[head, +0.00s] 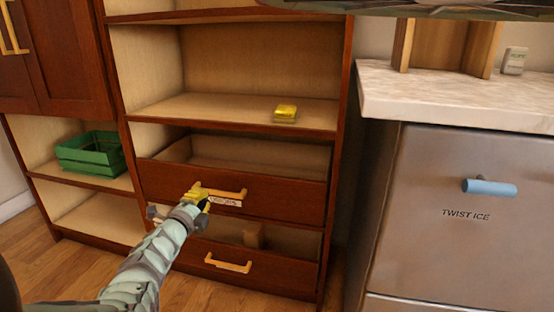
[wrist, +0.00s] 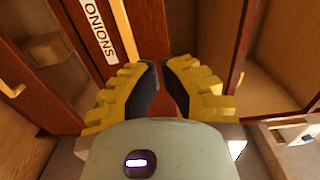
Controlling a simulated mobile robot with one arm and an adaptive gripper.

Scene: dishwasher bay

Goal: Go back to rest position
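My gripper (head: 198,194) is in front of the upper drawer (head: 290,196), at the left end of its yellow handle (head: 232,193). In the wrist view my gripper (wrist: 162,66) has yellow fingers with dark pads, spread apart with a gap between them. Dark red wood shows through the gap, and I see no object held. A yellow bar, likely the handle (wrist: 119,15), runs beside a label reading ONIONS (wrist: 99,30) and passes behind the left finger. I cannot tell whether the finger touches it. The upper drawer is pulled out and looks empty inside.
The lower drawer (head: 190,250) is also open, with a brown block (head: 253,235) inside. A yellow item (head: 285,113) lies on the shelf above. A green crate (head: 90,153) stands at left. A counter (head: 450,95) and steel appliance (head: 455,215) with a blue handle are at right.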

